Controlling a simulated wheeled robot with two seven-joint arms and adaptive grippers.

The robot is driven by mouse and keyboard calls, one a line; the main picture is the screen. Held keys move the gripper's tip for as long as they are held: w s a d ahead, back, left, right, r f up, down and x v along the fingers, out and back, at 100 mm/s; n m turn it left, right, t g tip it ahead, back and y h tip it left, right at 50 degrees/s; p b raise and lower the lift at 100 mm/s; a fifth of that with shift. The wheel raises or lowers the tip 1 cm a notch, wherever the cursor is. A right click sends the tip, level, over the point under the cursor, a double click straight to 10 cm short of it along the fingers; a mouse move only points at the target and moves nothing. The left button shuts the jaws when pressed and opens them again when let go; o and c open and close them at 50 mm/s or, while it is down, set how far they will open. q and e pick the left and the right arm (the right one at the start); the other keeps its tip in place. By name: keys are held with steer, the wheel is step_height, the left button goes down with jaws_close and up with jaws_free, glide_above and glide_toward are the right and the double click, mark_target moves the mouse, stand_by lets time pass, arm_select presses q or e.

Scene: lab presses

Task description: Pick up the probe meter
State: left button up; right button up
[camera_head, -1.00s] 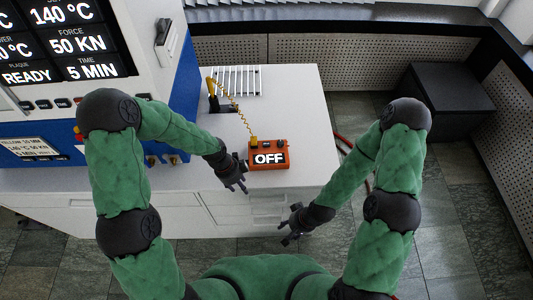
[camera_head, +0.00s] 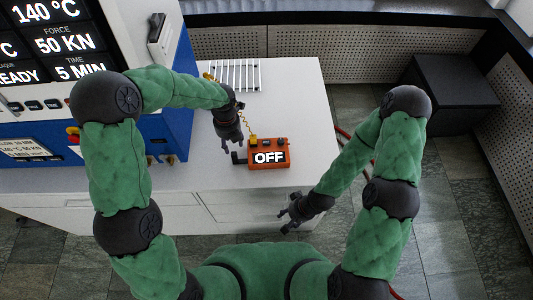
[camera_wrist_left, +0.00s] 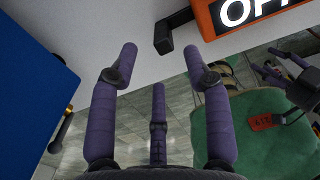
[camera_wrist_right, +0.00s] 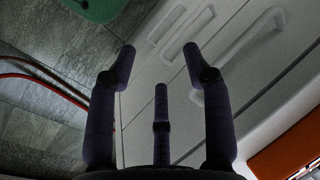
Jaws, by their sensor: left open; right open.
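The probe meter (camera_head: 268,157) is an orange box with a lit "OFF" display, standing on the white counter (camera_head: 310,110). A black handle (camera_head: 238,158) sticks out from its left side. A yellow coiled cord (camera_head: 247,122) rises from its top, and my left arm hides most of the probe end. My left gripper (camera_head: 231,149) is open and empty, just left of the box near the handle. The left wrist view shows the box (camera_wrist_left: 232,14) and handle (camera_wrist_left: 164,38) beyond the spread fingers. My right gripper (camera_head: 287,222) is open and empty, in front of the counter's drawers.
A press with a blue and white body (camera_head: 165,130) stands at the left of the counter. A white rack (camera_head: 240,74) lies behind the meter. Red hoses (camera_wrist_right: 35,75) run over the floor at the right. The counter's right part is clear.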

mark_target(234, 153)
arm_select(q)
step_height(234, 153, down, 3)
steer(key=shift+r, duration=0.1)
steer(key=f, duration=0.1)
steer(key=f+b, duration=0.2)
steer(key=f, duration=0.1)
steer(key=shift+s+d, duration=0.1)
steer(key=shift+s, duration=0.2)
steer(key=shift+w+f, duration=0.1)
steer(key=shift+f, duration=0.45)
